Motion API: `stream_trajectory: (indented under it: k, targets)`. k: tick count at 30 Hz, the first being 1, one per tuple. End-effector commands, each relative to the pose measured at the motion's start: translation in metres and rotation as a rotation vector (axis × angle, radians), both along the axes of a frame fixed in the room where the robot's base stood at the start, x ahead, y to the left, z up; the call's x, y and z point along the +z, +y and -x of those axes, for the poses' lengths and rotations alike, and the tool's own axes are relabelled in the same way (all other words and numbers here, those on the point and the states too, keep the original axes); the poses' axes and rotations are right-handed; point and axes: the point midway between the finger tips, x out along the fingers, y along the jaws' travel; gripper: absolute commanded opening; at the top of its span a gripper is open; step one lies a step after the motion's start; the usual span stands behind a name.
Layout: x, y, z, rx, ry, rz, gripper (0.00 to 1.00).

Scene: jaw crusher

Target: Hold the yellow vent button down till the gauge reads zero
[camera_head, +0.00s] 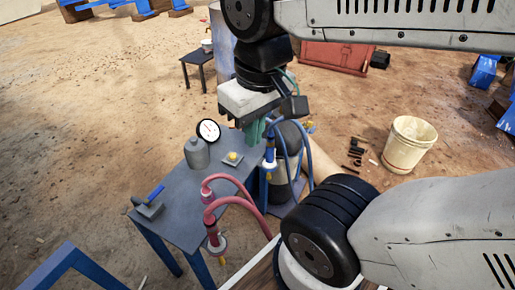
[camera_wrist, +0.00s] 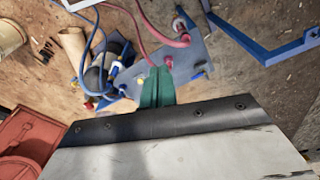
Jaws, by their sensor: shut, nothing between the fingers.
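The yellow vent button (camera_head: 232,156) sits on a small pale plate on the grey-blue table (camera_head: 180,208), and nothing touches it. The round white gauge (camera_head: 208,131) stands on a grey canister at the table's far side; its dark needle shows, but the reading is too small to tell. My gripper (camera_head: 254,134), with green fingers, points down above the table's right edge, to the right of the button and apart from it. In the wrist view the green fingers (camera_wrist: 157,88) are together and empty.
Red hoses (camera_head: 225,180) arch over the table's right front, and a blue hose (camera_head: 305,150) loops beside a dark tank (camera_head: 285,165). A blue-handled tool (camera_head: 151,202) lies at the table's left end. A cream bucket (camera_head: 408,146) stands right on the dirt.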

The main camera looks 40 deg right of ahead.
Motion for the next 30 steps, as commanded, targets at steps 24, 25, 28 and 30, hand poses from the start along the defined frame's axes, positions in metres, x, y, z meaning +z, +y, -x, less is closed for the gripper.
stream_trajectory:
  k: [24, 25, 28, 30]
  targets:
    - [-0.042, -0.06, -0.136, 0.12, -0.147, 0.174, 0.0]
    - [-0.048, -0.068, -0.15, 0.142, -0.163, 0.192, 0.0]
    - [-0.072, -0.092, -0.192, 0.214, -0.214, 0.245, 0.0]
    - [-0.092, -0.109, -0.219, 0.27, -0.249, 0.277, 0.0]
